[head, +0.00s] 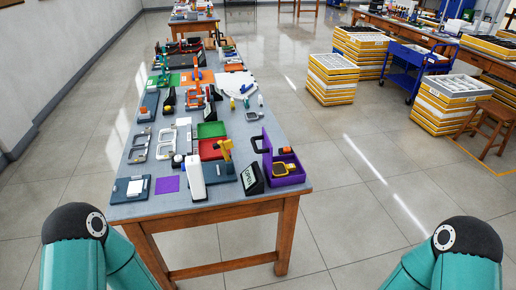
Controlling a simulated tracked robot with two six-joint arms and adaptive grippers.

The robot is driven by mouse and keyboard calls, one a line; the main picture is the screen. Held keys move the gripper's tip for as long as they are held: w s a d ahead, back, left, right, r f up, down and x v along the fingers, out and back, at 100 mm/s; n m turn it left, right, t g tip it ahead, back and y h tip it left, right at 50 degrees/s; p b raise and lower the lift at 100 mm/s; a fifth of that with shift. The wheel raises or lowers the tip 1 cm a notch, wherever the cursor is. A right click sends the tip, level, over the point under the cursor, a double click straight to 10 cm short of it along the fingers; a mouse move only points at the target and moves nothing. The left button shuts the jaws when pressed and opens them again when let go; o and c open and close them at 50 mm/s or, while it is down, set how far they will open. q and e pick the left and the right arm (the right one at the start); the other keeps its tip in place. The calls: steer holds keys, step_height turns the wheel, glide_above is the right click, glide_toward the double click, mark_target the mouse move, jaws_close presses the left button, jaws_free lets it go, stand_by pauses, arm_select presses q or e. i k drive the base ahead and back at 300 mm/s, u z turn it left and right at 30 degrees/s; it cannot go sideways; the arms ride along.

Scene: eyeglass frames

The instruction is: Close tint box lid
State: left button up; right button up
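A purple box (289,181), which I take to be the tint box, sits at the near right corner of the workbench. Its purple lid (267,150) appears raised along the box's left side, with a dark handle-like part (259,142) beside it. The box is open at the top, and a small yellow and dark item (284,168) shows inside. Only teal links of my two arms show at the bottom left and bottom right, well short of the bench. Neither gripper is in view.
A small black sign (252,179) stands just left of the box. A white upright block (195,178), a yellow-orange device (226,152), red and green trays and a flat purple square (167,184) lie further left. Floor right of the workbench (232,208) is clear; crates stand beyond.

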mark_target(266, 150)
steer(key=u, duration=0.2)
steer(key=k, duration=0.3)
steer(key=u, duration=0.9)
steer(key=i, duration=0.6)
steer(key=z, duration=0.65)
